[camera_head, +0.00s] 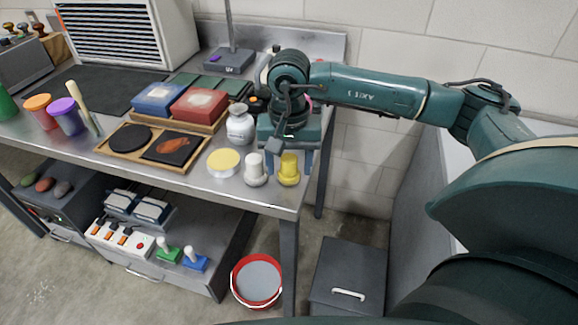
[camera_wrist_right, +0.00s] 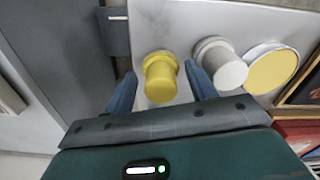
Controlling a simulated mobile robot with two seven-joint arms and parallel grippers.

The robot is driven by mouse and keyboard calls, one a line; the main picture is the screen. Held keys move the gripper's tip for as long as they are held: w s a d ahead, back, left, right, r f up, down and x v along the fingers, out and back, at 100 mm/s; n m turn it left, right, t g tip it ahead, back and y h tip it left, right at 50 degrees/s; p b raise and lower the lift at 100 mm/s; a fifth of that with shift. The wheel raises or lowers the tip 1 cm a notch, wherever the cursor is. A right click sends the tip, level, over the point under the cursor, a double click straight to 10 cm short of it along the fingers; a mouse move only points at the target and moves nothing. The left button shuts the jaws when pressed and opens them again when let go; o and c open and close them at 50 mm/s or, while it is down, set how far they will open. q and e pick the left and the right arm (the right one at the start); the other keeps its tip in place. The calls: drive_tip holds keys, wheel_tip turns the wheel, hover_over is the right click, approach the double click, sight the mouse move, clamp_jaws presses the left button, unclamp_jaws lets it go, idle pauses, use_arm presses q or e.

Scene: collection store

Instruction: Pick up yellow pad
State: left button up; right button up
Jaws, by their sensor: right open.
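A yellow knobbed piece with a round base (camera_head: 289,170) stands upright at the table's front right corner; in the wrist view the yellow piece (camera_wrist_right: 160,78) is between my right fingers. A low round tin with a flat yellow top (camera_head: 223,161) lies further left, and it shows at the right of the wrist view (camera_wrist_right: 272,71). Either could be the yellow pad. My right gripper (camera_head: 288,158) is open, pointing down, its fingers on either side of the yellow knobbed piece. I see a gap at the right finger; contact at the left is unclear. My left gripper is out of view.
A white knobbed piece (camera_head: 256,170) stands close to the left of the yellow one. A grey jar (camera_head: 240,124) and a wooden tray (camera_head: 103,148) with dark pads are further left. A red bucket (camera_head: 236,284) is on the floor below the table edge.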

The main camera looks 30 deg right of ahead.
drive_tip(key=shift+f, duration=0.4)
drive_tip(key=shift+c, duration=0.3)
drive_tip(key=c, duration=0.7)
